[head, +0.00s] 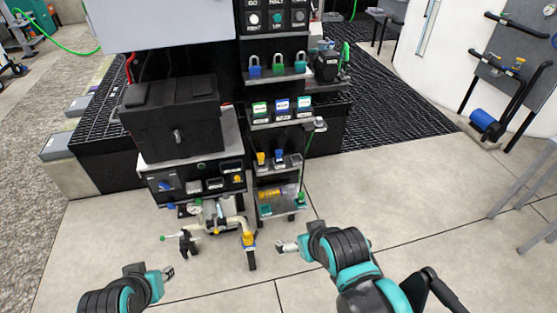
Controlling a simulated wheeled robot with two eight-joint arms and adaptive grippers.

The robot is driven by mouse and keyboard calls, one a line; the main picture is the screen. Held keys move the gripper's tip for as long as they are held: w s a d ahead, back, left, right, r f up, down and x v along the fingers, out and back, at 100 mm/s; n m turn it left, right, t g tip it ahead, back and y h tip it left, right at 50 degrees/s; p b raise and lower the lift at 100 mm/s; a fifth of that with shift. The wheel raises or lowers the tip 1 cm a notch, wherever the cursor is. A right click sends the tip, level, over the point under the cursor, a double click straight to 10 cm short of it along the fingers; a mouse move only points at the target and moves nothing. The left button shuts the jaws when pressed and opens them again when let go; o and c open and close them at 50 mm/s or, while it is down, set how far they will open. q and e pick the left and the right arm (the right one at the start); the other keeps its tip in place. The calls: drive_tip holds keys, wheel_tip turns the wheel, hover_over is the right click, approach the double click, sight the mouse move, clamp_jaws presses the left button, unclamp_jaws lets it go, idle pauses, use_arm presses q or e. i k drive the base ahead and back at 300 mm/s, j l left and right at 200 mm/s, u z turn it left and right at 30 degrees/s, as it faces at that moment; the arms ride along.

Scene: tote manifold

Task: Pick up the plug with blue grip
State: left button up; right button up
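A small blue-topped piece (279,159) stands on the upper shelf of the small cart, beside a yellow-topped one (261,158). It may be the plug with blue grip, but it is too small to tell for sure. My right gripper (280,247) is below and in front of the cart, apart from it, with nothing seen in it. My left gripper (170,273) is low at the left, over the floor and away from the cart, with nothing seen in it. The fingers of both are too small to read.
A pipe manifold with a gauge (196,209) and a yellow-capped leg (249,240) stands left of the cart (262,205). A black tote (175,120) sits above it. Padlocks (276,66) and labelled boxes (282,107) fill higher shelves. Floor (400,200) at right is clear.

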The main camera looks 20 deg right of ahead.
sight(278, 152)
drive_tip(key=i+l+z, duration=0.2)
drive_tip(key=l+z, duration=0.15)
drive_tip(key=i+l+z, duration=0.25)
drive_tip(key=l+z, duration=0.15)
drive_tip(key=i+l+z, duration=0.35)
drive_tip(key=k+j, duration=0.1)
